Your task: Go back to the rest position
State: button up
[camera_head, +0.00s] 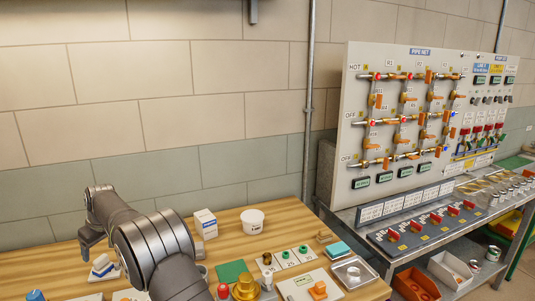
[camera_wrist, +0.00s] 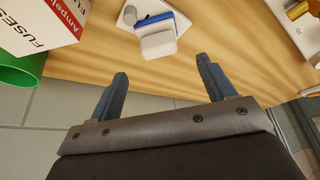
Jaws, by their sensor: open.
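My gripper (camera_wrist: 164,76) is open in the wrist view, with its two dark fingers spread wide and nothing between them. In the head view my gripper (camera_head: 84,246) hangs at the left, over the back left part of the wooden bench (camera_head: 165,222). A white and blue item (camera_wrist: 155,32) on a white plate lies beyond the fingertips, apart from them. It also shows in the head view, just right of my gripper, as a small white and blue block (camera_head: 102,267). My arm crosses the front of the bench and hides part of it.
A white box (camera_head: 205,223) and a white tub (camera_head: 253,220) stand along the wall. The wrist view shows a fuse box (camera_wrist: 38,22) and a green container (camera_wrist: 18,68) at left. The pipe panel (camera_head: 405,120) stands at right. Space above the bench's left side looks clear.

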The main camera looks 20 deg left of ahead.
aim_at(99, 257)
jog(key=x, duration=0.5)
jog(key=shift+f, duration=0.3)
notch_tip(99, 257, up, 4)
jog(key=shift+r, duration=0.1)
jog(key=w+d+r, duration=0.7)
jog(key=w+d, duration=0.1)
jog(key=d, duration=0.2)
jog(key=w+d+f+m+t+h, duration=0.1)
jog(key=w+d+m, duration=0.2)
jog(key=w+d, duration=0.65)
jog(key=w+d+f+m+t, duration=0.1)
jog(key=w+d+m, duration=0.25)
jog(key=d, duration=1.15)
jog(key=w+d+f+m+t+h, duration=0.1)
jog(key=w+d+m, duration=0.2)
jog(key=w+d, duration=0.7)
jog(key=shift+s+a+f, duration=0.4)
jog(key=shift+s+f, duration=0.35)
jog(key=shift+s+a+f, duration=0.35)
jog(key=shift+s+f, duration=0.35)
jog(key=shift+f, duration=0.1)
